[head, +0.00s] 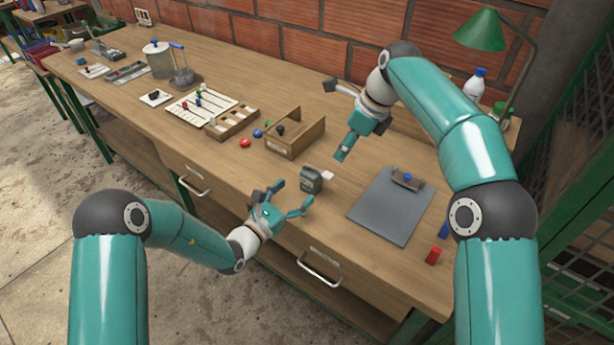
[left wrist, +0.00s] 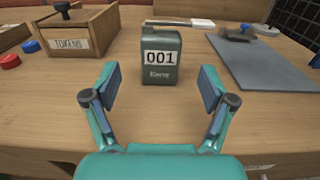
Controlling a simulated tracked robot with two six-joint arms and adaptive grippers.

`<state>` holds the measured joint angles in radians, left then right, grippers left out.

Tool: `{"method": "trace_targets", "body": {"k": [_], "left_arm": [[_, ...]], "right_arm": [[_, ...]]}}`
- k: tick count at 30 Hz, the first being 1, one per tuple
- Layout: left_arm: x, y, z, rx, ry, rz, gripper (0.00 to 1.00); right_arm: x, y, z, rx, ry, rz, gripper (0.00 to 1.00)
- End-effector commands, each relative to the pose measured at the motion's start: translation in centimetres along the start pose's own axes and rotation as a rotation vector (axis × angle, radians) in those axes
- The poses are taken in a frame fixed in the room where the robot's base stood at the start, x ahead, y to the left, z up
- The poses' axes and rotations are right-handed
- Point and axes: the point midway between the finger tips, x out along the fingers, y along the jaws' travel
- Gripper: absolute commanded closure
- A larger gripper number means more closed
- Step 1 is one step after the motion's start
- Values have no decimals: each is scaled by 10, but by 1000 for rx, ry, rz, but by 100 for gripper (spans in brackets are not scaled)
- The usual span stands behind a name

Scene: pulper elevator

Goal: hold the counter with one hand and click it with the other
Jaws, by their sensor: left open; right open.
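The counter (head: 311,180) is a small dark grey-green block standing upright on the wooden bench, near its front edge. In the left wrist view the counter (left wrist: 161,57) shows a white display reading 001, and a light-coloured piece shows at its top. My left gripper (head: 292,195) is open in front of the counter, its fingers spread toward it and apart from it. In the left wrist view the two fingertips (left wrist: 160,84) flank the space before the counter. My right gripper (head: 338,120) is open and empty above the bench, behind and to the right of the counter.
A wooden tokens box (head: 296,137) stands behind the counter to the left. A red token (head: 245,143) lies by the box. A green lamp (head: 479,30) stands at the back right.

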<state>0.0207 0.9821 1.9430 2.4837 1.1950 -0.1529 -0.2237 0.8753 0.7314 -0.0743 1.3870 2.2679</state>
Motion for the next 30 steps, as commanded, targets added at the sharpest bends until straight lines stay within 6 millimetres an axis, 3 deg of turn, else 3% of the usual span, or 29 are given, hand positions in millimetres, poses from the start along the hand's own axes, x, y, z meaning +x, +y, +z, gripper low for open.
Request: {"method": "trace_targets", "body": {"k": [6, 12, 25, 26, 30], "left_arm": [[42, -1, 0, 1, -1, -2, 17], [67, 0, 0, 0, 0, 0, 17], [76, 1, 0, -1, 2, 1, 17], [76, 1, 0, -1, 2, 1, 18], [76, 1, 0, -1, 1, 1, 42]], "right_arm": [[0, 0, 0, 0, 0, 0, 58], [0, 0, 0, -1, 0, 0, 58], [0, 0, 1, -1, 0, 0, 58], [0, 0, 1, -1, 0, 0, 58], [0, 0, 1, -1, 0, 0, 58]]}}
